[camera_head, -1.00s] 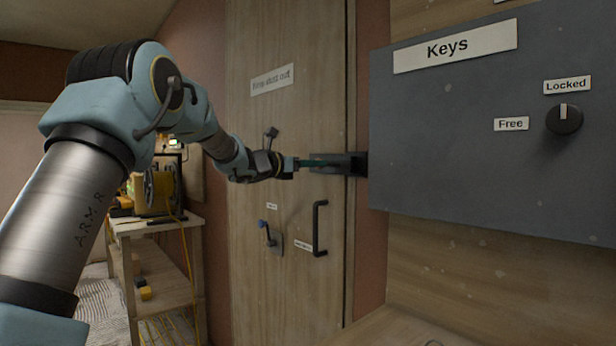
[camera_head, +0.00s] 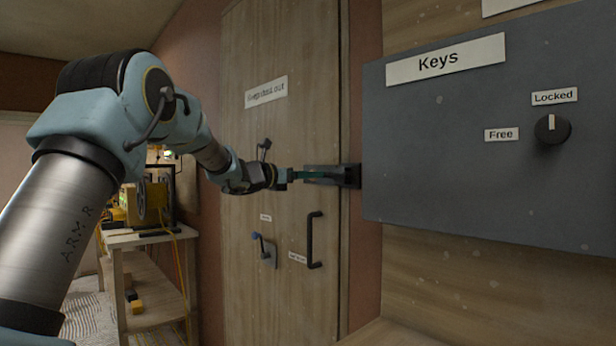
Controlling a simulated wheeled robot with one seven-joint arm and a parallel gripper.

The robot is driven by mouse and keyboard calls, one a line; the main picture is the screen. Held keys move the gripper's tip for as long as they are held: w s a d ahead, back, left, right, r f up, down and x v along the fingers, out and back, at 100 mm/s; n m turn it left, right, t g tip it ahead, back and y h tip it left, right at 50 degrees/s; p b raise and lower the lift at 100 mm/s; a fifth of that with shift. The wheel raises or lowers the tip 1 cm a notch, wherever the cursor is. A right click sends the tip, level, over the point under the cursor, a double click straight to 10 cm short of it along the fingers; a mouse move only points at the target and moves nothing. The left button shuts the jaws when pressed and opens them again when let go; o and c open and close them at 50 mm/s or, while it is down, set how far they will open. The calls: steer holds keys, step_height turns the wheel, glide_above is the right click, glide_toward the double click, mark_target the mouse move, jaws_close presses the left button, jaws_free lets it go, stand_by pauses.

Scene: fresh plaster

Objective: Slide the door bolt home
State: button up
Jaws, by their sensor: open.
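The door bolt (camera_head: 326,177) is a dark horizontal fitting near the right edge of the wooden door (camera_head: 235,110). Its dark end meets the dark keeper (camera_head: 351,176) at the door frame. My gripper (camera_head: 300,175) reaches in from the left, with its thin greenish fingers at the left part of the bolt. The fingers are open and overlap the bolt in this view. I cannot tell whether they touch it, and they hide part of it. How far the bolt enters the keeper is too small to tell.
A grey Keys panel (camera_head: 470,180) with a dark knob (camera_head: 552,129) stands close on the right. Below the bolt are a black door handle (camera_head: 314,240) and a small blue-tipped lever (camera_head: 264,248). A wooden workbench (camera_head: 150,240) stands at the left.

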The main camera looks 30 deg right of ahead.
steer(key=s+a+b, duration=0.2)
steer(key=a+b, duration=0.1)
steer(key=a, duration=0.7)
steer(key=shift+a, duration=0.1)
steer(key=w+a+f+n+t+y+p, duration=0.2)
steer(key=w+a+f+n+t+y, duration=0.15)
steer(key=a+n, duration=0.45)
steer(key=w+a+f+n+t+y+p, duration=0.1)
steer(key=w+a+f+n+t+y, duration=0.2)
steer(key=a+n, duration=0.5)
steer(key=a+f+n+t+y+p, duration=0.1)
steer(key=a+f+n+y+p, duration=0.1)
steer(key=a+f+n+y, duration=0.75)
steer(key=s+a+f+n+g+p, duration=0.2)
steer(key=s+a+f+n+g, duration=0.3)
steer(key=s+a+n, duration=0.8)
steer(key=s+a+f+n+g+p, duration=0.1)
steer(key=s+f+n+g, duration=0.1)
steer(key=s+n, duration=0.4)
steer(key=s+a+f+n+g+y, duration=0.1)
steer(key=s+f+n+g, duration=0.1)
steer(key=s+f+n, duration=0.2)
steer(key=s+n, duration=0.2)
steer(key=s, duration=0.2)
steer(key=shift+a+f+p, duration=0.3)
steer(key=shift+a+p, duration=0.05)
steer(key=shift+a, duration=0.05)
